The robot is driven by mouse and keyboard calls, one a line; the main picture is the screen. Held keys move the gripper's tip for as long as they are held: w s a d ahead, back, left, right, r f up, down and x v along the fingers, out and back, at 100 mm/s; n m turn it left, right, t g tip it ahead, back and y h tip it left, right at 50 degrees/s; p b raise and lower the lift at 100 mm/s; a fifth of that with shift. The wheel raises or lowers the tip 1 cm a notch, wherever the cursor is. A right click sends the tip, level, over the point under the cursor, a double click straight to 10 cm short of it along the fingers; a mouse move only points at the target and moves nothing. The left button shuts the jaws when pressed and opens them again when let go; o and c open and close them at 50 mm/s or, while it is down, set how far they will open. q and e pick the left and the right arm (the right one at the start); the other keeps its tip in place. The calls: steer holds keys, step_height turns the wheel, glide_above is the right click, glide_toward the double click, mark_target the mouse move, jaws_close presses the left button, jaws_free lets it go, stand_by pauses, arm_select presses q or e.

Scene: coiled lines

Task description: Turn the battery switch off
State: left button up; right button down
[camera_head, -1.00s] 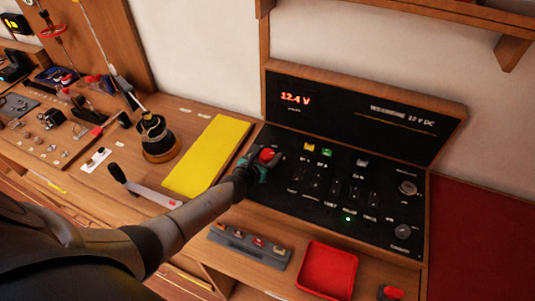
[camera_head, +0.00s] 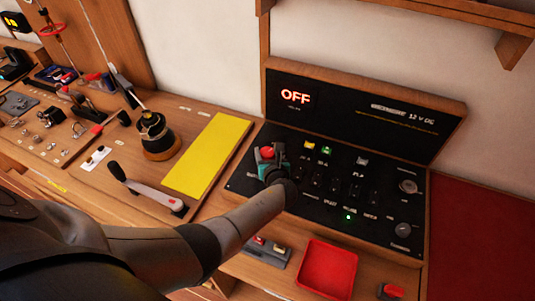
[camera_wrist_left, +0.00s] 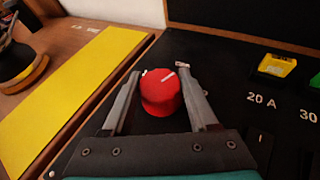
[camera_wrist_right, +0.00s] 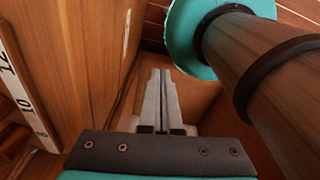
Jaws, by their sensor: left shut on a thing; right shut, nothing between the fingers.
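The battery switch is a round red knob (camera_head: 267,152) with a white pointer line, at the left end of the black panel (camera_head: 330,211). My left gripper (camera_head: 268,158) reaches it from the front. In the left wrist view the red knob (camera_wrist_left: 162,92) stands between the two fingers of my left gripper (camera_wrist_left: 162,82), which are shut on it. The pointer line slants up and to the right there. The panel's display (camera_head: 295,97) reads OFF in lit letters. My right gripper (camera_wrist_right: 160,78) shows only in the right wrist view, shut and empty.
Right of the knob are a yellow fuse (camera_head: 309,145), a green fuse (camera_head: 327,150) and several black switches. A yellow mat (camera_head: 208,156) lies left of the panel. A red tray (camera_head: 327,270) and a grey rack (camera_head: 262,250) are in front. A lever (camera_head: 147,189) stands at left.

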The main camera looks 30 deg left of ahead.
arm_select(q)
steer(key=n+g+y+b, duration=0.3)
steer(key=shift+f+n, duration=0.2)
steer(key=shift+n, duration=0.1)
steer(key=shift+r+n+g+y+b, duration=0.1)
steer(key=shift+n+g+y+b, duration=0.2)
steer(key=shift+n+g+b, duration=0.4)
steer(key=o, duration=1.4)
steer(key=shift+c, duration=0.2)
steer(key=shift+r, duration=0.1)
steer(key=p+v, duration=0.2)
steer(key=v, duration=0.5)
steer(key=shift+s+d, duration=0.2)
